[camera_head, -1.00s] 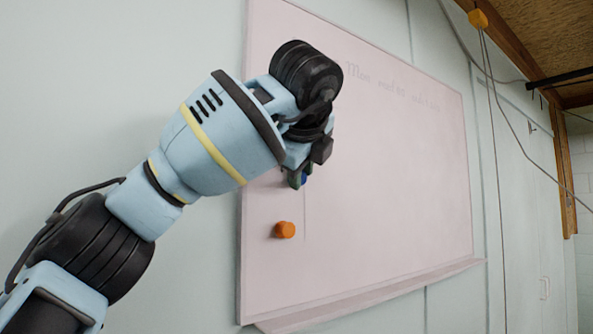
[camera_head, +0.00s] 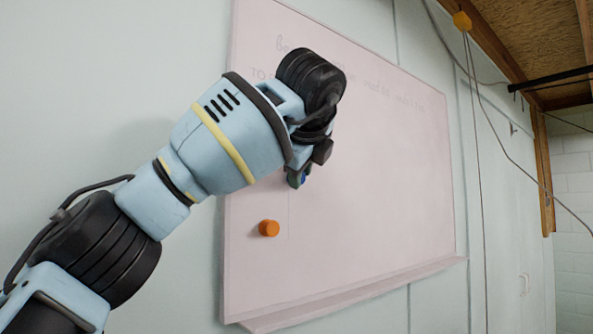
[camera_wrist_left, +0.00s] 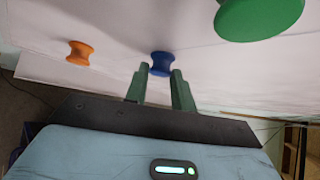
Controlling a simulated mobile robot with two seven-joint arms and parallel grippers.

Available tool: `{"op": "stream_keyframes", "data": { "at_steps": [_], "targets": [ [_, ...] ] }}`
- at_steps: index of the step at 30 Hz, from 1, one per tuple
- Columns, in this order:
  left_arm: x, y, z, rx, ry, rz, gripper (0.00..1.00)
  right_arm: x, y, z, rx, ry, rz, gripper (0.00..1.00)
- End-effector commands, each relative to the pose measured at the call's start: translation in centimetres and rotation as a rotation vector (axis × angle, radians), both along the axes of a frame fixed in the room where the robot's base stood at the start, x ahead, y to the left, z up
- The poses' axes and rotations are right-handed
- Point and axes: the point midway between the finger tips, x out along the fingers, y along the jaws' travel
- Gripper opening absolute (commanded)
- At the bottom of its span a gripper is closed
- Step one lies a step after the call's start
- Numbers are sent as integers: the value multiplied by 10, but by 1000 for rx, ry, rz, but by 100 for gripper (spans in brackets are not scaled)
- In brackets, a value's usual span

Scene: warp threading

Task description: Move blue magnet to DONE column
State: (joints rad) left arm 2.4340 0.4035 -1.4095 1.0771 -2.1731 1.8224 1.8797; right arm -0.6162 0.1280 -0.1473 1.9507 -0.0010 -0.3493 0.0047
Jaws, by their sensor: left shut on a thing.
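The blue magnet (camera_wrist_left: 162,63) is a spool-shaped knob between the fingertips of my left gripper (camera_wrist_left: 161,75) in the left wrist view. The gripper is shut on it, close to the whiteboard surface; I cannot tell whether the magnet touches the board. In the head view my left gripper (camera_head: 298,178) is in front of the left part of the whiteboard (camera_head: 370,190), and only a bit of blue shows at its tip. The arm covers part of the board's heading, so a DONE label cannot be read. My right gripper is not in view.
An orange magnet (camera_head: 269,228) sits low on the board's left side, below the gripper. A green magnet (camera_wrist_left: 258,18) shows large in the left wrist view.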

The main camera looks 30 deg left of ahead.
Motion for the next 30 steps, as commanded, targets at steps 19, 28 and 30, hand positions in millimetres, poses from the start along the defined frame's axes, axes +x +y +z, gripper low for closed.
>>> {"op": "stream_keyframes", "data": {
  "at_steps": [19, 28, 30],
  "targets": [
    [21, -9, -1, 1, 1, 1, 4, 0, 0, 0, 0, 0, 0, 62],
    [31, -13, -1, 0, 1, 0, 4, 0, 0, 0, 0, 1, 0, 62],
    [33, -13, -1, 0, 2, 1, 4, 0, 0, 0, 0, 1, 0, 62]
  ]
}}
